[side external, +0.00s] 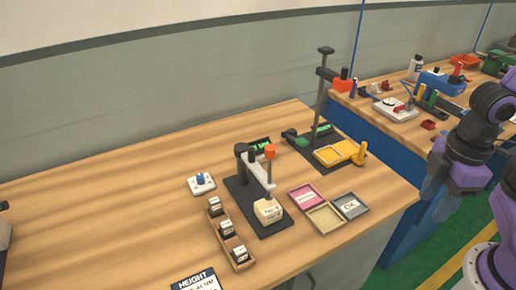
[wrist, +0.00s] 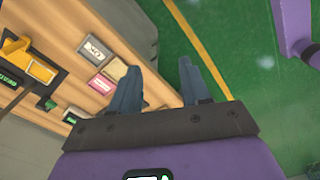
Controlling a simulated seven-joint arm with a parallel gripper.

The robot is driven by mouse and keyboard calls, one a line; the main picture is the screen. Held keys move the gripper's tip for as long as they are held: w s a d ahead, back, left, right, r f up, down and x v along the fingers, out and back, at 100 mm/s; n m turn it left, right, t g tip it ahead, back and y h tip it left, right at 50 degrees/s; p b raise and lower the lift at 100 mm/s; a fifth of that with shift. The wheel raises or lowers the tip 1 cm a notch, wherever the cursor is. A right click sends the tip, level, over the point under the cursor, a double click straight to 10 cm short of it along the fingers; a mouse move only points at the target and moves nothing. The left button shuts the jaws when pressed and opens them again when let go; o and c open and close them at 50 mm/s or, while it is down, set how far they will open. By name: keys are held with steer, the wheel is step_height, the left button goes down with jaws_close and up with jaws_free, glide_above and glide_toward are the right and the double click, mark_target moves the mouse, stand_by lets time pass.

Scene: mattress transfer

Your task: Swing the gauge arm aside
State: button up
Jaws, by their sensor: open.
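The gauge stands on a black base (side external: 245,212) near the middle of the table in the side external view. Its pale gauge arm (side external: 258,174) reaches from a dark post, with an orange-topped upright handle (side external: 270,153) on it. A cream block (side external: 268,211) with lettering sits at the front of the base, close under the arm's end; I cannot tell whether they touch. My gripper (wrist: 159,66) is open and empty in the wrist view, over the green floor beyond the table edge, well away from the gauge. I cannot make out the gauge in the wrist view.
Pink (side external: 306,196), beige (side external: 325,218) and grey OK (side external: 350,206) trays lie right of the gauge. A wooden rack (side external: 229,236) of small blocks lies left. A tall post (side external: 322,100) with a yellow tray (side external: 335,153) stands behind. A cluttered second bench (side external: 405,118) is beyond.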

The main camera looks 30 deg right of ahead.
steer(key=w+a+r+m, duration=0.2)
steer(key=w+a+r, duration=0.2)
steer(key=w+a, duration=0.5)
step_height(320, 180, up, 3)
steer(key=m, duration=0.8)
glide_above(251, 149)
step_height(251, 149, down, 17)
steer(key=shift+s+r, duration=0.1)
steer(key=shift+r, duration=0.1)
jaws_close()
